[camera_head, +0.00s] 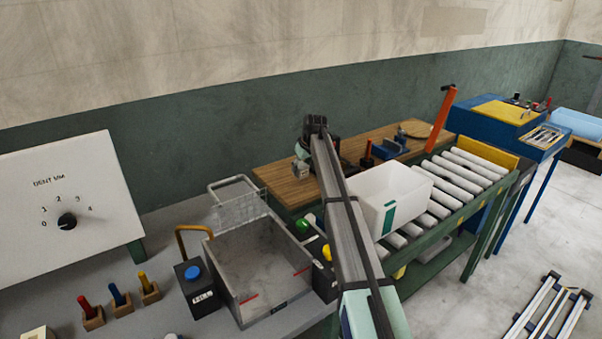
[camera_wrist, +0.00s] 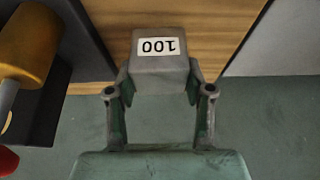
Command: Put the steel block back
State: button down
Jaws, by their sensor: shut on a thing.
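The steel block is a grey block with a white label reading "100", upside down in the wrist view (camera_wrist: 160,75). My gripper (camera_wrist: 160,88) is shut on it, one finger on each side. The wrist view shows the block against a wooden surface, with a green surface lower in the picture. In the head view, my gripper (camera_head: 304,155) is at the left end of the wooden bench (camera_head: 285,183), partly hidden by my arm. The block is too small there to make out clearly. I cannot tell whether it touches the bench.
A white bin (camera_head: 405,195) stands on the roller conveyor (camera_head: 455,180). An open grey box (camera_head: 258,265) with a wire guard (camera_head: 238,205) stands left of my arm. Blue and red items (camera_head: 390,150) are on the bench. A yellow handle (camera_wrist: 28,42) is close at left in the wrist view.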

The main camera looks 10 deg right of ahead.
aim_at(301, 172)
jog(key=shift+f+p, duration=0.3)
jog(key=shift+f, duration=1.25)
jog(key=shift+f, duration=0.1)
jog(key=shift+c, duration=2.2)
grip_release()
jog(key=b+v, duration=0.2)
jog(key=v, duration=1)
